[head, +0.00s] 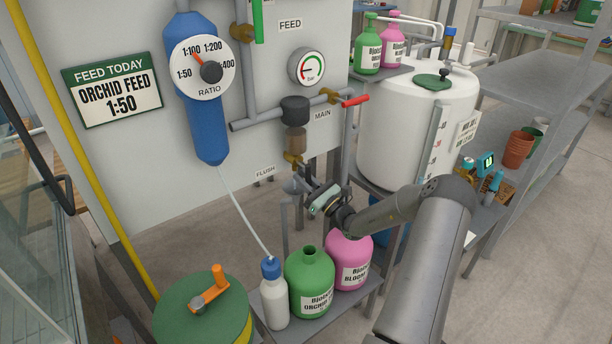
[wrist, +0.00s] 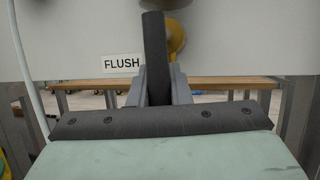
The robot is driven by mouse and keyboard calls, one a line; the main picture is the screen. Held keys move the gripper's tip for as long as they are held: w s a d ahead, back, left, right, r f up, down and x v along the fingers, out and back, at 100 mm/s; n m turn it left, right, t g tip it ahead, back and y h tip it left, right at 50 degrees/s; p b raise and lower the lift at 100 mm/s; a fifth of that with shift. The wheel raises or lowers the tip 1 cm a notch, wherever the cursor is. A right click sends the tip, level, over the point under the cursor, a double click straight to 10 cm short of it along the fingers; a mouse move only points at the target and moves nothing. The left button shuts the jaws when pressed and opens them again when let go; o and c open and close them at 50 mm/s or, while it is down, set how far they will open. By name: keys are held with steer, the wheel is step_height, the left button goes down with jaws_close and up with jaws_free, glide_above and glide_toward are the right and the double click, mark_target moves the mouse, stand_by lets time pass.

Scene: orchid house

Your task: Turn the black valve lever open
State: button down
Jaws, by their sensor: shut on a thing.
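The black valve lever (wrist: 154,45) stands upright in the wrist view, its lower end between the two grey fingers of my gripper (wrist: 156,90). The fingers are shut on it. Behind the lever is the brass flush valve (wrist: 177,38), beside the FLUSH label (wrist: 121,63). In the head view my gripper (head: 298,185) is at the pipe under the brass flush valve (head: 293,158). The lever cannot be made out clearly there, as the gripper covers that spot.
Below my gripper stand a green bottle (head: 309,283), a pink bottle (head: 348,262) and a small white bottle (head: 273,300). A red lever (head: 355,101) on the main pipe is above right. A white tank (head: 415,130) stands at the right.

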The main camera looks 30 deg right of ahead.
steer(key=shift+a+m, duration=0.1)
steer(key=shift+m, duration=0.2)
steer(key=c, duration=1.3)
jaws_free()
steer(key=shift+c, duration=0.2)
steer(key=shift+s, duration=0.1)
steer(key=v, duration=1.7)
steer(key=shift+s, duration=0.2)
steer(key=shift+a+f, duration=0.1)
